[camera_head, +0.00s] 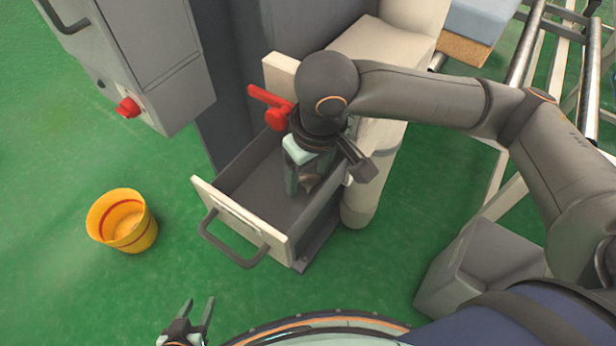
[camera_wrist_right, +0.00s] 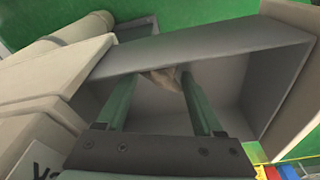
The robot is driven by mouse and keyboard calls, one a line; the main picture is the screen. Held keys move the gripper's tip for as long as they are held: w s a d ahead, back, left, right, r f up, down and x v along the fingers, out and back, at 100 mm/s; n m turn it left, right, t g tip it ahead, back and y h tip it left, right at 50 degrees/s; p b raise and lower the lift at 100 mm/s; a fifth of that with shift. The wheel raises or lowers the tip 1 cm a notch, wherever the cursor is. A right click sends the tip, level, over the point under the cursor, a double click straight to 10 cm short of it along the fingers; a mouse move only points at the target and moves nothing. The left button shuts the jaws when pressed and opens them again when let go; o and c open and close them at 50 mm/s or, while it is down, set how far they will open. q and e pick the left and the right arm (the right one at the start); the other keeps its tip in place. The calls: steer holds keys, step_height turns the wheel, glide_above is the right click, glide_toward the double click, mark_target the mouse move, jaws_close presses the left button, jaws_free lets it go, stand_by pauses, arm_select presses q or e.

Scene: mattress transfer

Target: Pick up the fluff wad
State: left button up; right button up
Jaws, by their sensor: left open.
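The fluff wad (camera_wrist_right: 164,77) is a small grey-brown lump inside the open grey drawer (camera_head: 250,178). In the right wrist view it lies between and just beyond my right fingertips (camera_wrist_right: 160,80), with a gap visible at the left finger. In the head view the wad (camera_head: 311,182) shows beside the fingers of my right gripper (camera_head: 303,185), which reaches down into the drawer; the arm hides part of the drawer. The right fingers stand apart. My left gripper (camera_head: 200,305) is open and empty at the bottom edge of the head view, away from the drawer.
A yellow bucket (camera_head: 128,221) with red bands stands on the green floor at left. A grey box with a red knob (camera_head: 128,107) is at upper left. A red handle (camera_head: 270,105) is behind the drawer. Metal rails (camera_head: 526,45) run at right. Floor between bucket and drawer is clear.

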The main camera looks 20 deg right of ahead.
jaws_close()
stand_by(0.3)
steer(key=shift+r, duration=0.15)
